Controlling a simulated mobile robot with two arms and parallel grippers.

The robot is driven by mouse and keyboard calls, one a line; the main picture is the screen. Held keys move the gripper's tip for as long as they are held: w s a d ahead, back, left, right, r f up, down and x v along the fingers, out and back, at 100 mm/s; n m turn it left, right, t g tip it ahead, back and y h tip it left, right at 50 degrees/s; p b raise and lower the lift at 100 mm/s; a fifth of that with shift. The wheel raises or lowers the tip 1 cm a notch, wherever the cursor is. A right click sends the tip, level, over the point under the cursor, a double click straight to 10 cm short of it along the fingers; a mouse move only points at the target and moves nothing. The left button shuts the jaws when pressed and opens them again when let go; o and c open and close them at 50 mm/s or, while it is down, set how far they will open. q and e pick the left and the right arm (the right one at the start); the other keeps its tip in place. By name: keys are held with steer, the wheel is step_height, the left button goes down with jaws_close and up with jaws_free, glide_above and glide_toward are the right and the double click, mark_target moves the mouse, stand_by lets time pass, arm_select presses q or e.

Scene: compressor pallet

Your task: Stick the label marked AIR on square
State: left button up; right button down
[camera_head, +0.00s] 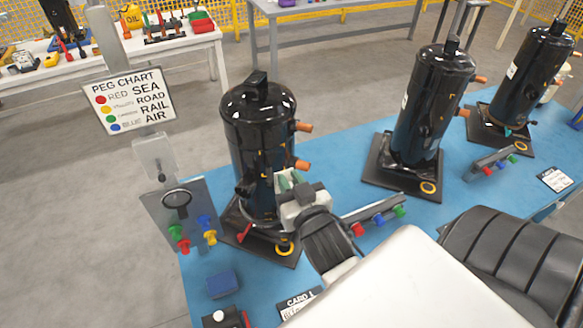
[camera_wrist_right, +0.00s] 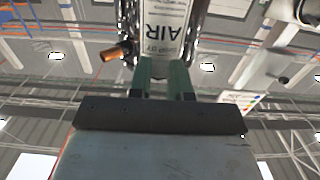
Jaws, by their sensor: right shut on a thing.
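The nearest black compressor (camera_head: 258,125) stands upright on the blue pallet, with small yellow marks on its side. My right gripper (camera_head: 291,180) is at the compressor's lower front side, green fingertips close to its wall. In the wrist view, the white label (camera_wrist_right: 166,38) reading "SHIP BY AIR" lies at and beyond the fingertips (camera_wrist_right: 165,75), in front of the dark compressor. The gripper is shut on the label. Whether the label touches the compressor cannot be told. My left gripper is not in view.
A peg chart (camera_head: 128,100) stands left, giving blue for AIR. A peg board (camera_head: 181,220) with coloured pegs stands beside the compressor. Copper stubs (camera_head: 303,127) stick out from the compressor's right. Two more compressors (camera_head: 428,110) stand right. A blue block (camera_head: 222,285) lies in front.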

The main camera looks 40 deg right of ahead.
mark_target(286, 174)
steer(key=shift+w+d+r, duration=0.1)
steer(key=shift+w+d, duration=0.05)
steer(key=shift+w, duration=0.3)
steer(key=shift+p+x, duration=0.35)
steer(key=shift+x, duration=0.55)
steer(key=shift+w+d, duration=0.1)
steer(key=shift+w, duration=0.6)
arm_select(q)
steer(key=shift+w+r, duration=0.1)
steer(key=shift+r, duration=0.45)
arm_select(e)
steer(key=shift+w+d, duration=0.1)
steer(key=shift+w, duration=0.25)
arm_select(q)
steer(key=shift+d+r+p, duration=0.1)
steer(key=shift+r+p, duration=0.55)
steer(key=shift+p, duration=0.15)
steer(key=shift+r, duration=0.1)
arm_select(e)
steer(key=shift+x, duration=0.8)
